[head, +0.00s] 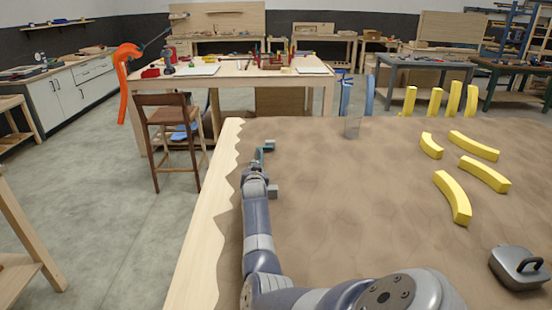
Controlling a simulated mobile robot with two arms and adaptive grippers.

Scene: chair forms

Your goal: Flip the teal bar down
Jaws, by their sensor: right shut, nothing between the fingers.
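A small teal piece (267,146), which looks like the teal bar, shows near the left edge of the brown-covered table (330,220). It is small and partly hidden by my right gripper, so its tilt cannot be told. My right gripper (257,164) is at the end of my outstretched arm, right at the teal piece. Its fingers are shut with nothing between them; whether they touch the teal piece cannot be told. My left gripper is not in view.
Several yellow curved pieces (453,198) lie or stand at the right of the table. A grey handled block (519,267) sits at the front right, and a thin grey plate (352,128) stands at the far edge. The table's middle is clear. A wooden chair (171,135) stands beyond.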

